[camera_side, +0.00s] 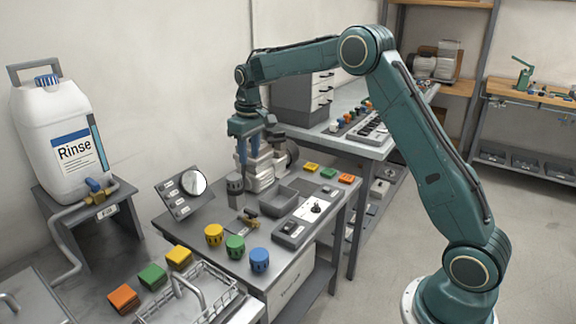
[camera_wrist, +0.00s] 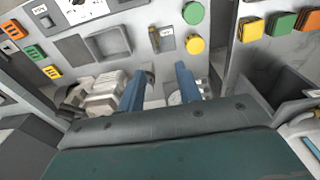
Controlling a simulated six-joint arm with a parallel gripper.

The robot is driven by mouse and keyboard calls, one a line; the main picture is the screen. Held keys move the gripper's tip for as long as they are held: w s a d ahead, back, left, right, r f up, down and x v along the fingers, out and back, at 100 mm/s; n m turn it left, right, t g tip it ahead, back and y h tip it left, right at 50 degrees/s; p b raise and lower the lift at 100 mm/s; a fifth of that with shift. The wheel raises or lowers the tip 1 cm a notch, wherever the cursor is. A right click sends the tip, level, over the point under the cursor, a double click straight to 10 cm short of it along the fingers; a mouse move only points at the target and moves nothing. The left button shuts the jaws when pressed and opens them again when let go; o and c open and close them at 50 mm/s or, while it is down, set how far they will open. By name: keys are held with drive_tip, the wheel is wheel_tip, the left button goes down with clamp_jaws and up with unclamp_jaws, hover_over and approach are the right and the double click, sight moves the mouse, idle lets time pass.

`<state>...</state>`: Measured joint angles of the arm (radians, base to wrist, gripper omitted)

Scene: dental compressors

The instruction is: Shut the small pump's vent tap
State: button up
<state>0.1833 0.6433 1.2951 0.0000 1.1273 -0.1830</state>
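My gripper (camera_side: 248,158) points down over the bench, beside the grey-white pump (camera_side: 264,172). Its two blue fingers stand apart with nothing held between them; they also show in the wrist view (camera_wrist: 158,82). The pump (camera_wrist: 101,96) lies left of the fingers there, partly hidden by my gripper body. A small brass tap (camera_side: 250,218) sits on the bench front, nearer the side camera than my gripper. In the wrist view the brass tap (camera_wrist: 154,39) is beyond the fingertips, beside a small label plate (camera_wrist: 167,39). I cannot tell its handle setting or whether it serves this pump.
A grey tray (camera_side: 279,201) and a switch panel (camera_side: 309,208) lie right of the tap. Yellow (camera_side: 214,234), green (camera_side: 235,247) and blue (camera_side: 260,260) knobs stand at the front. A tilted panel with a round gauge (camera_side: 194,183) is left. A Rinse canister (camera_side: 62,140) stands far left.

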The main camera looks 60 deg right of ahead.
hover_over(250, 211)
wheel_tip(250, 211, down, 8)
drive_tip(key=shift+g, duration=0.4)
drive_tip(key=shift+f, duration=0.1)
wheel_tip(250, 211, down, 14)
drive_tip(key=shift+r, duration=0.15)
idle(0.5)
clamp_jaws()
